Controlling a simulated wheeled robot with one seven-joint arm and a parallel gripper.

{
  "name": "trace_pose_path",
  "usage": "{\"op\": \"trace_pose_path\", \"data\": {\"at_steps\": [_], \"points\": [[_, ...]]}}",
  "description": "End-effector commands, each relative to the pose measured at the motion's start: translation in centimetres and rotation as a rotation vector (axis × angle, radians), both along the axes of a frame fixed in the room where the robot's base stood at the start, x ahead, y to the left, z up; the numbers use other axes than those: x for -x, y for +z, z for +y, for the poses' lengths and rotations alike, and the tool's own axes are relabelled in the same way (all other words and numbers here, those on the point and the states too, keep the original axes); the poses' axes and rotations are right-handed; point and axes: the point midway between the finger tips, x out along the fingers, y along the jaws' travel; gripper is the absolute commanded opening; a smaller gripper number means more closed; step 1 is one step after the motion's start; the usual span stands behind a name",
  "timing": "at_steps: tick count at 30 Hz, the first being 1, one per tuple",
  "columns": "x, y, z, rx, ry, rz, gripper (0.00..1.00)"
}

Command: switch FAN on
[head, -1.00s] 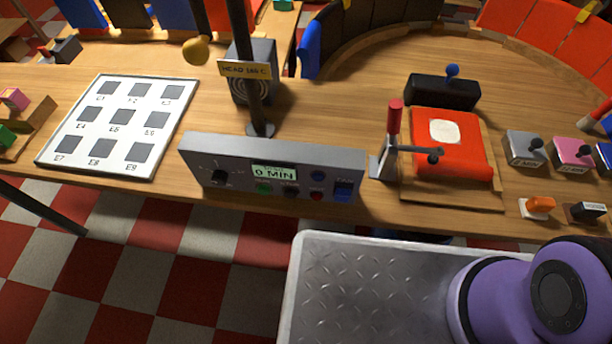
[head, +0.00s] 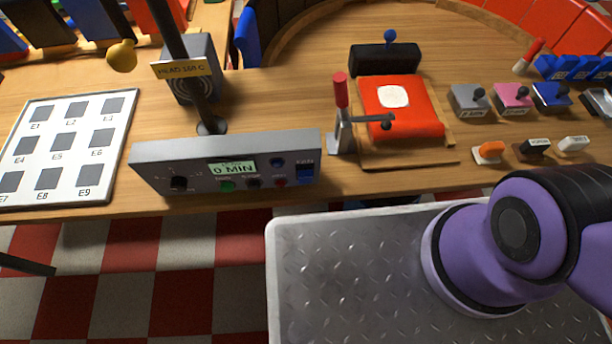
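A grey control panel (head: 150,163) stands along the front edge of the table, left of centre in the head view. Its small green display (head: 232,168) reads 0 MIN. A blue rocker switch (head: 306,174) sits at the panel's right end under a small label that looks like FAN. Its on or off position is too small to tell. The panel also carries a black knob (head: 179,184), a green button (head: 227,186) and a red button (head: 280,182). My gripper is out of view; only purple links of my arm show at the lower right.
A black post with a HEAD sign (head: 182,68) and a grey speaker-like box (head: 190,72) stand behind the panel. Right of it are a red-handled lever (head: 341,92) and a red cloth (head: 408,112) on a board. A white grid board (head: 22,130) lies left. Small coloured blocks sit right.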

Motion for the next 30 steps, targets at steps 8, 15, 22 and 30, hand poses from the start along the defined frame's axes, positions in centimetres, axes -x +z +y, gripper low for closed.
{"op": "trace_pose_path", "data": {"at_steps": [8, 15, 22, 30], "points": [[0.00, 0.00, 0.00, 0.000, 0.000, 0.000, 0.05], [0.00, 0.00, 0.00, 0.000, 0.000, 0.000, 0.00], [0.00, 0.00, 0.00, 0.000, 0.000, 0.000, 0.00], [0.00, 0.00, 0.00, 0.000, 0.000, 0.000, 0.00]]}}
